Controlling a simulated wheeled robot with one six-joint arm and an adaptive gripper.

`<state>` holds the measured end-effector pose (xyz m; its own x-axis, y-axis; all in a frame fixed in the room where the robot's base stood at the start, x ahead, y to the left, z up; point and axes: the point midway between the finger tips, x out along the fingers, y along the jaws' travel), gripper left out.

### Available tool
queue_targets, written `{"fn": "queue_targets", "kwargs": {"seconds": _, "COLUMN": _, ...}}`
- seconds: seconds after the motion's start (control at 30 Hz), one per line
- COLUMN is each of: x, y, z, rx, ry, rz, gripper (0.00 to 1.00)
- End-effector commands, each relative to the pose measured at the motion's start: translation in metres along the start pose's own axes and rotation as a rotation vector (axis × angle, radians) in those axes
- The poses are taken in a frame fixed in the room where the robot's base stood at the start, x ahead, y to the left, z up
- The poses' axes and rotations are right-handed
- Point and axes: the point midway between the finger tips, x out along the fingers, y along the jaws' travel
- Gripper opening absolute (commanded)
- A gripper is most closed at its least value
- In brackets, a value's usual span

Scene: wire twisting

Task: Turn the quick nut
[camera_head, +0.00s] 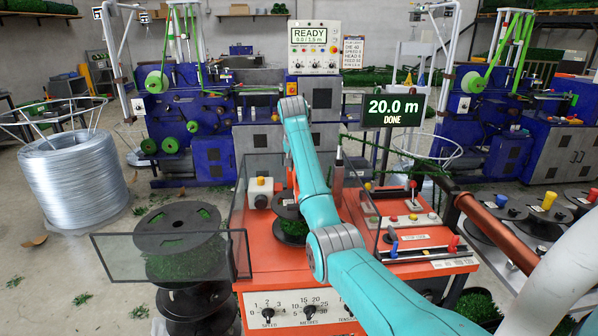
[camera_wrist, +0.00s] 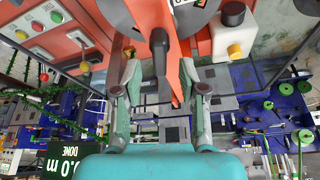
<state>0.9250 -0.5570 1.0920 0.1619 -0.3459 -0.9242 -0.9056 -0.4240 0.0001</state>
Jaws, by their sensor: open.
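My gripper (camera_wrist: 158,60) is open in the wrist view, with one finger on each side of a dark, rounded piece (camera_wrist: 158,40) on an orange part. This piece may be the quick nut; I cannot tell for sure. I see no clear contact with the fingers. A dark spool flange (camera_wrist: 120,12) lies just beyond. In the head view, a spool with green wire (camera_head: 292,228) stands in the orange machine (camera_head: 262,240), partly behind my teal arm. The gripper is hidden there by the arm.
A clear guard panel (camera_head: 170,258) stands out at left over stacked spools (camera_head: 185,225). A white box with a knob (camera_head: 260,190) sits beside the spool. Right are a lever panel (camera_head: 415,222) and a display (camera_head: 395,108) reading 20.0 m DONE.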

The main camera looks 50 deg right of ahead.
Motion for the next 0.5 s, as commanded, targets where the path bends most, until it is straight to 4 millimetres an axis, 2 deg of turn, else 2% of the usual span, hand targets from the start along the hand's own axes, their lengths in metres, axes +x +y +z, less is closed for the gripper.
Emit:
{"fn": "queue_targets", "kwargs": {"seconds": 0.2, "x": 0.024, "y": 0.001, "z": 0.0, "rx": 0.001, "ry": 0.0, "rz": 0.001, "gripper": 0.42}}
{"fn": "queue_targets", "kwargs": {"seconds": 0.5, "x": 0.03, "y": 0.0, "z": 0.0, "rx": 0.001, "ry": 0.001, "rz": 0.0, "gripper": 0.42}}
